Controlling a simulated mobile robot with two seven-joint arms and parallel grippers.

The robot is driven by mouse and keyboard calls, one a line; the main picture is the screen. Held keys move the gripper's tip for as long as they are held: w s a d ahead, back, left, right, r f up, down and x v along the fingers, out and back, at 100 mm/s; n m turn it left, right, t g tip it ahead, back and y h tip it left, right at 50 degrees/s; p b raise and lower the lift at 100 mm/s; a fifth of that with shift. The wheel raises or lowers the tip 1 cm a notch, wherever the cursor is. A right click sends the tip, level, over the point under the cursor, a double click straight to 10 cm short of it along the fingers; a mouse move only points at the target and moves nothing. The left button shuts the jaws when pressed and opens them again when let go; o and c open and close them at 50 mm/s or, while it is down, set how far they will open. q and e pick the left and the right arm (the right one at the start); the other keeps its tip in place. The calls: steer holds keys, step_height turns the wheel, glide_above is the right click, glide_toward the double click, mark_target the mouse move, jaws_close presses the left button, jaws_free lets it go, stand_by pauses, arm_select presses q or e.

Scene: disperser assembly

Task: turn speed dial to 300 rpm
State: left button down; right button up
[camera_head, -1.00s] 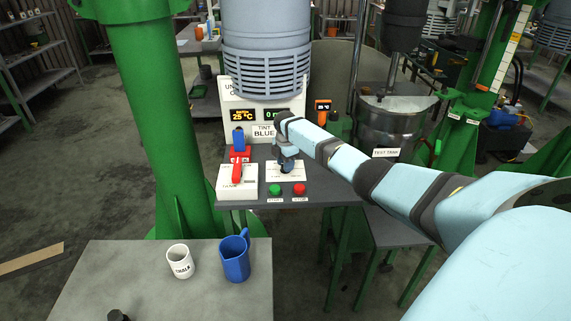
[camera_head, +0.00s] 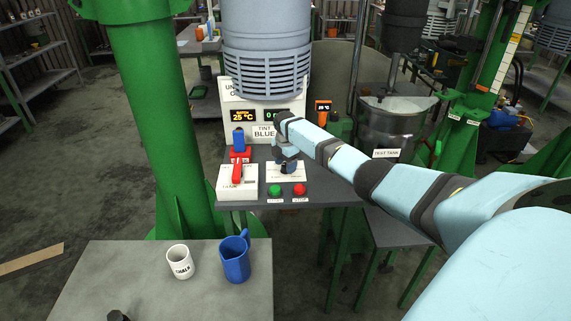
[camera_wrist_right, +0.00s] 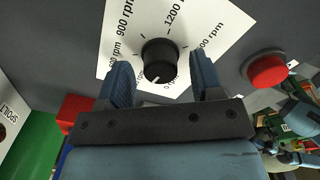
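The speed dial (camera_wrist_right: 159,60) is a round black knob on a white plate (camera_wrist_right: 190,30) marked with rpm figures, 900 and 1200 rpm among them. Its white pointer mark faces the near side, by the label that starts with 0. My right gripper (camera_wrist_right: 161,80) is open, with one blue finger on each side of the knob and gaps visible between. In the head view my right gripper (camera_head: 288,166) is over the white dial plate (camera_head: 299,178) and hides most of the knob. My left gripper is not in view.
A green button (camera_head: 275,190) and a red button (camera_head: 299,189) sit just in front of the dial plate. A red-handled switch box (camera_head: 238,188) stands to the left. Displays (camera_head: 243,116) are behind. A white mug (camera_head: 179,262) and a blue jug (camera_head: 234,262) stand on the near table.

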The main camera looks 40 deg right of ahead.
mark_target(285, 165)
step_height(285, 165, up, 14)
stand_by(0.6)
steer(key=shift+f, duration=0.15)
stand_by(0.4)
